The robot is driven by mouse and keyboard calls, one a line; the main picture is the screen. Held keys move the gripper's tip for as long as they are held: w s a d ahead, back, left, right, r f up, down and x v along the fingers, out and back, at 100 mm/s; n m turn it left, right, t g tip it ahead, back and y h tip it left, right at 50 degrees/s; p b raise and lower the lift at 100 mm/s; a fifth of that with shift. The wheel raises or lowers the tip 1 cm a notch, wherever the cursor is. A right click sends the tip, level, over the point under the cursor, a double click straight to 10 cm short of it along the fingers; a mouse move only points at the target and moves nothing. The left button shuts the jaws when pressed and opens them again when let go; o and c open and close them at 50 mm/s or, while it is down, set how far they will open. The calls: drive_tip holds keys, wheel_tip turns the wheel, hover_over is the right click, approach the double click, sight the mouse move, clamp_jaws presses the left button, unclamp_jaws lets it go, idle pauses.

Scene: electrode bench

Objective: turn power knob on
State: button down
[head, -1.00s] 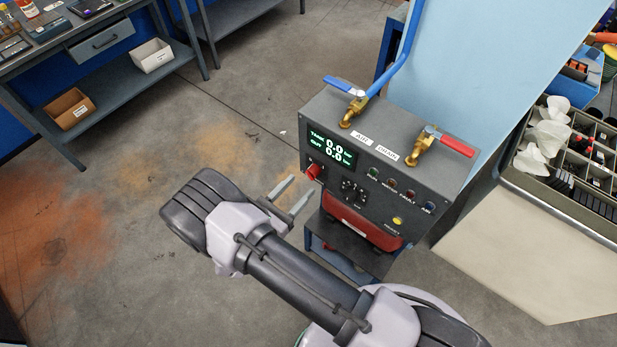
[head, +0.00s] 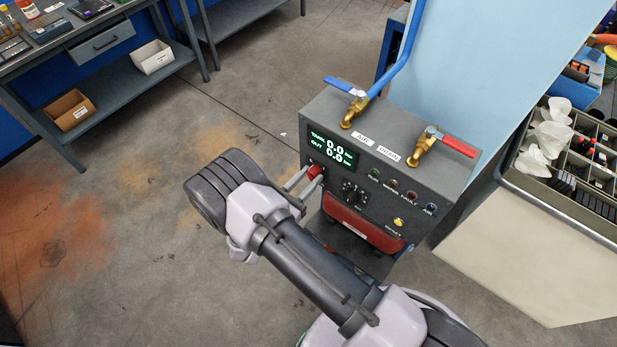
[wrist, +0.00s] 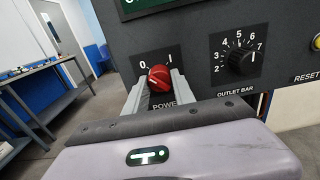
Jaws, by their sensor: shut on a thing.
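The red power knob (wrist: 159,78) sits on the dark front panel between the marks 0 and 1, above the word POWER. Its white pointer line slants up to the right. My gripper (wrist: 155,88) has one finger on each side of the knob and is shut on it. In the head view the knob (head: 314,172) is at the panel's left, with my gripper (head: 305,181) reaching it from the left.
A black outlet dial (wrist: 241,58) is right of the knob, with a yellow reset button (head: 398,221) farther right. A blue-handled valve (head: 352,100) and a red-handled valve (head: 440,146) stand on top. Open floor (head: 120,230) lies to the left.

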drive_tip(key=shift+m+b, duration=3.3)
drive_tip(key=shift+m, duration=5.6)
drive_tip(key=shift+r, duration=0.1)
drive_tip(key=c, duration=1.1)
unclamp_jaws()
drive_tip(key=shift+o, duration=0.2)
drive_tip(key=shift+a, duration=0.1)
